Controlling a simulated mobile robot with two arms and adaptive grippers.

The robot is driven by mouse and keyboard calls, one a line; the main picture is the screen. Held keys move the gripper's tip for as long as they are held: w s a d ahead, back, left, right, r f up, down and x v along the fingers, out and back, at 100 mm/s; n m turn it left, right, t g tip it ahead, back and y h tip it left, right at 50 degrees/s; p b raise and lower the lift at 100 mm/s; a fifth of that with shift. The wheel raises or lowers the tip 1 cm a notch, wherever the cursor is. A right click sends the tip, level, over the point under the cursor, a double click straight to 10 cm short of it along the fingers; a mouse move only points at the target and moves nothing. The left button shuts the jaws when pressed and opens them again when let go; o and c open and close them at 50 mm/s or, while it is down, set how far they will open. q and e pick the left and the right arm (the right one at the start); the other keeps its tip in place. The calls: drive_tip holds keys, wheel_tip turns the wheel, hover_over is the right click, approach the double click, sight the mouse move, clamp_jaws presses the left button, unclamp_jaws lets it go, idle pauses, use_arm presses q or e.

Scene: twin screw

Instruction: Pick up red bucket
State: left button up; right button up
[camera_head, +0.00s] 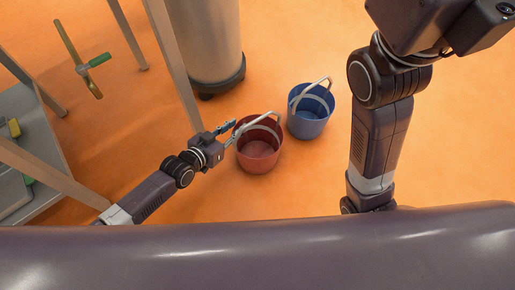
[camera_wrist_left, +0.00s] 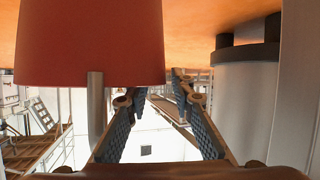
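The red bucket (camera_head: 258,156) stands upright on the orange floor in the head view, with its pale handle (camera_head: 262,118) raised at the rim. My left gripper (camera_head: 233,131) reaches in from the left and is at the bucket's left rim, near the handle. In the left wrist view, the red bucket (camera_wrist_left: 90,42) fills the upper left, and a grey bar (camera_wrist_left: 95,100), likely its handle, runs beside the left finger. The two fingers (camera_wrist_left: 155,92) are apart with nothing visible between them. Contact with the bucket cannot be told. My right gripper is not visible.
A blue bucket (camera_head: 307,118) stands just right of the red one. A large pale cylinder (camera_head: 207,40) on a dark base stands behind. Table legs (camera_head: 172,62) and a grey shelf (camera_head: 38,130) are at left. The floor to the right is open around my right arm.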

use_arm(q)
drive_tip(key=shift+c, duration=0.4)
clamp_jaws()
drive_tip(key=shift+r, duration=0.1)
